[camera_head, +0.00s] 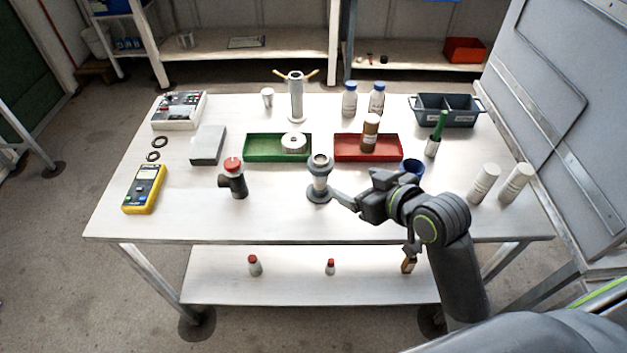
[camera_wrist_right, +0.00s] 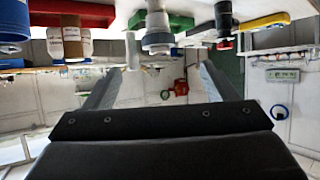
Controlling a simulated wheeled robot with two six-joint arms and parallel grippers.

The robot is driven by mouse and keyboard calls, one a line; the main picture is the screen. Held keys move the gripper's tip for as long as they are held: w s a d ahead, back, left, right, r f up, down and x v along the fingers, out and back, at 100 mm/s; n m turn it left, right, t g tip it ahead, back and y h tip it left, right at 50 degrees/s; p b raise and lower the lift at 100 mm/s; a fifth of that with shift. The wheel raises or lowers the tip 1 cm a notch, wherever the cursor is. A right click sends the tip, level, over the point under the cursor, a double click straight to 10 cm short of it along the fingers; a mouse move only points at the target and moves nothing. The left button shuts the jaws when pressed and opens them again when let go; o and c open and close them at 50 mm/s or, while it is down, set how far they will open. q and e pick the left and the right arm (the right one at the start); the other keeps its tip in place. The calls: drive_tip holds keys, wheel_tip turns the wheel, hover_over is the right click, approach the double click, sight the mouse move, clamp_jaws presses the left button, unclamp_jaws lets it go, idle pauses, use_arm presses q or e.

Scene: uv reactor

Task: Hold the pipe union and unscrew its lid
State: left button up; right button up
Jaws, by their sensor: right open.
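A grey metal fitting with a wide round base and a ringed upper end, which looks like the pipe union (camera_head: 319,187), stands upright at the middle front of the table. Its top end looks round and open or recessed; I cannot make out a separate lid. My right gripper (camera_head: 343,199) comes in from the right, low beside the fitting. My left gripper is not in view.
A black pipe tee with a red cap (camera_head: 233,180) stands left of the fitting. Behind are a green tray (camera_head: 262,155) and a red tray (camera_head: 345,155). A blue cup (camera_head: 411,168) and white cylinders (camera_head: 484,183) are at right. The front left-middle of the table is clear.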

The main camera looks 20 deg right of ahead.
sight(328, 171)
drive_tip(key=p+x, duration=0.1)
drive_tip(key=x, duration=1)
drive_tip(key=shift+d+f, duration=0.1)
drive_tip(key=shift+d, duration=0.05)
drive_tip(key=shift+p+x, duration=0.7)
drive_tip(key=shift+x, duration=1.95)
drive_tip(key=shift+s, duration=0.1)
drive_tip(key=shift+c, duration=0.2)
drive_tip(key=c, duration=1.1)
wheel_tip(328, 171, up, 10)
drive_tip(key=shift+b, duration=0.45)
drive_tip(key=o, duration=0.5)
drive_tip(key=c, duration=0.8)
